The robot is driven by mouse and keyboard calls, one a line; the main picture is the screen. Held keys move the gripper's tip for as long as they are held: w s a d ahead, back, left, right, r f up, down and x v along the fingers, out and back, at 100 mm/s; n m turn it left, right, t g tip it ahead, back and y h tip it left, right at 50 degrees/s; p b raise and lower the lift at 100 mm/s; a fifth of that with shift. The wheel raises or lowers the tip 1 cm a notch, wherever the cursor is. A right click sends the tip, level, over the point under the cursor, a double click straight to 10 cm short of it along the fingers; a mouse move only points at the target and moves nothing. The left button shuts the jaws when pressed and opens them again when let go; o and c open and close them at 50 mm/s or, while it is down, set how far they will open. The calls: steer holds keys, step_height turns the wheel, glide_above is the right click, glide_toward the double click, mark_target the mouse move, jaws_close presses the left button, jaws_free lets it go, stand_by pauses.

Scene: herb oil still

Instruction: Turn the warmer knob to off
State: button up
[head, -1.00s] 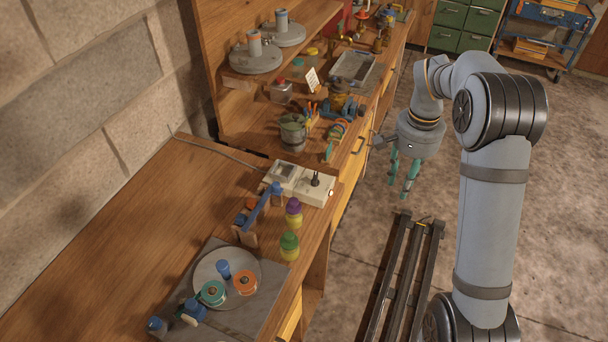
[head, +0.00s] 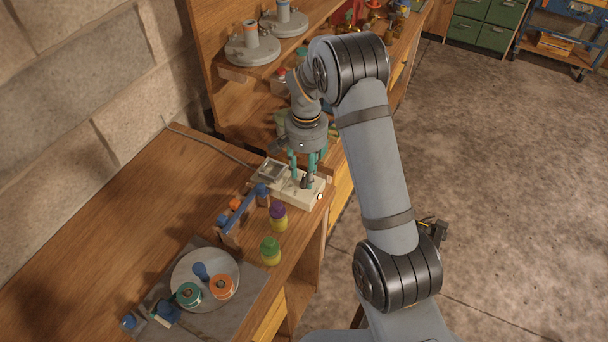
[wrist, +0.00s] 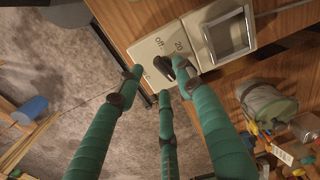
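The warmer (head: 312,194) is a pale box at the bench's front edge, with a small lit spot on its right end. Its dark knob (head: 304,182) stands up from its top. In the wrist view the knob (wrist: 184,70) sits on the cream panel (wrist: 150,50), near printed "off" and "20" marks. My gripper (head: 303,178) points down over the panel. Its teal fingers (wrist: 160,78) are spread, with the tips close around the knob. One fingertip overlaps the knob in the wrist view; I cannot tell whether it touches. The knob's exact pointing direction is unclear.
A grey square-framed unit (head: 269,172) adjoins the warmer's left. A blue-handled rack (head: 241,209), purple-capped bottle (head: 278,216) and green-capped bottle (head: 270,251) stand nearer. A round plate (head: 188,274) holds spools. A grey-green pot (wrist: 268,103) stands beyond the warmer.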

mark_target(304, 182)
steer(key=shift+f, duration=1.1)
steer(key=shift+c, duration=1.1)
jaws_close()
